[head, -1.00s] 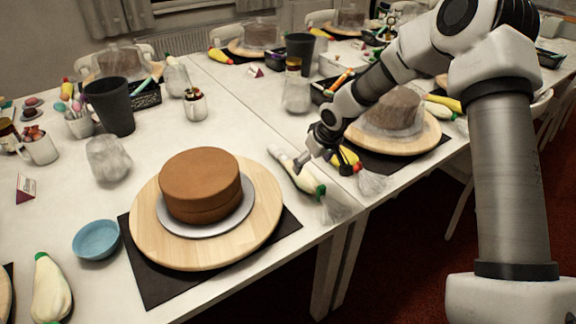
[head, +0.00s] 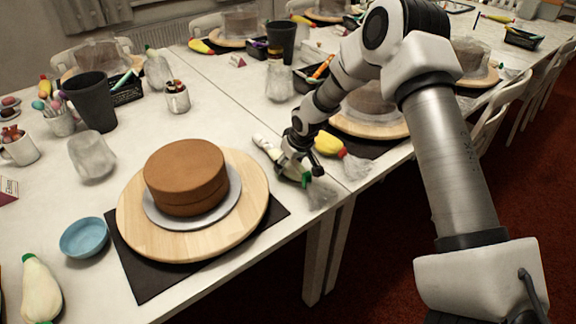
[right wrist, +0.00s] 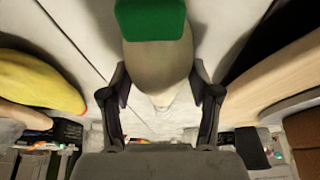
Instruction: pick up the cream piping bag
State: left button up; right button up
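The cream piping bag (head: 264,144) has a green tip and lies on the white table to the right of the near cake turntable. My right gripper (head: 297,170) is down over it and hides its middle in the head view. In the right wrist view the bag (right wrist: 157,62) lies between the two fingers of the gripper (right wrist: 160,80), its green tip at the top. The fingers are apart, one on each side, close to its flanks; whether they touch it is hard to tell. My left gripper is not in view.
A brown cake (head: 187,172) stands on a wooden turntable (head: 142,222) over a dark mat. A yellow piping bag (head: 328,144) lies just right of my gripper; it also shows in the right wrist view (right wrist: 35,82). Another cream bag (head: 41,290) lies front left, near a blue bowl (head: 84,238).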

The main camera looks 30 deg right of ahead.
notch_tip(320, 180, up, 10)
jog(key=shift+f, duration=0.1)
dwell(0.5)
jog(key=shift+o, duration=0.3)
